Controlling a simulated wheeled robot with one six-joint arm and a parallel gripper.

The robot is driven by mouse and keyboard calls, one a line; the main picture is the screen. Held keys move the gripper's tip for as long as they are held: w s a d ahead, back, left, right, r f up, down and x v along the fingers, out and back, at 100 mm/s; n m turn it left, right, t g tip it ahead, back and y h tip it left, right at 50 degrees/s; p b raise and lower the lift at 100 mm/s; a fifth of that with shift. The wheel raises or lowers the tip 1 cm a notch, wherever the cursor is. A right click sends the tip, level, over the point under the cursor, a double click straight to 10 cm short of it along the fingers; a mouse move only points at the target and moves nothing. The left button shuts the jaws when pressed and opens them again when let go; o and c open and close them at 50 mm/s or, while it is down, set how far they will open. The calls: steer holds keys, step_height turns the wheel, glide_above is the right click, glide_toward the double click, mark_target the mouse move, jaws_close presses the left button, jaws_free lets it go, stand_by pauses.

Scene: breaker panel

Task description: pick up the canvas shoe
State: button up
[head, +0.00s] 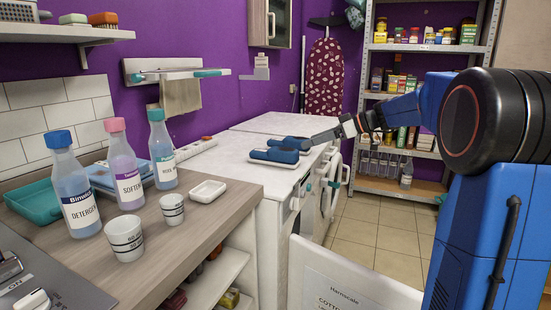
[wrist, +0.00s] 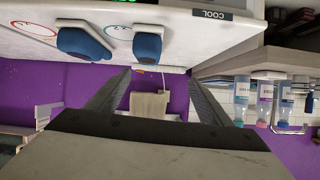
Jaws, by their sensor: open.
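Two blue canvas shoes with pale soles lie side by side on the white machine top. In the head view, the nearer shoe (head: 274,155) is in front of the farther shoe (head: 292,143). The upside-down wrist view shows one shoe (wrist: 85,45) at upper left and the other (wrist: 148,46) to its right. My gripper (head: 318,138) is at the right end of the shoes in the head view, close to the farther one. In the wrist view, the dark fingers of my gripper (wrist: 158,85) are spread apart with nothing between them.
A wooden counter (head: 190,225) at left holds several bottles, cups and a small white dish (head: 207,191). A towel (head: 180,97) hangs from a wall rail. Metal shelves (head: 433,70) stand at the back right.

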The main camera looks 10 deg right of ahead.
mark_target(276, 147)
steer(key=shift+n, duration=0.3)
steer(key=w+x, duration=0.1)
steer(key=x, duration=0.4)
steer(key=w+r+x, duration=0.1)
steer(key=x, duration=0.5)
steer(key=w+d+x, duration=0.1)
steer(key=x, duration=0.5)
steer(key=shift+d+r, duration=0.15)
steer(key=shift+r, duration=0.05)
steer(key=c, duration=1.2)
steer(key=shift+r+t+y, duration=0.1)
steer(key=shift+t+y, duration=0.2)
step_height(276, 147, up, 10)
steer(key=shift+f, duration=0.1)
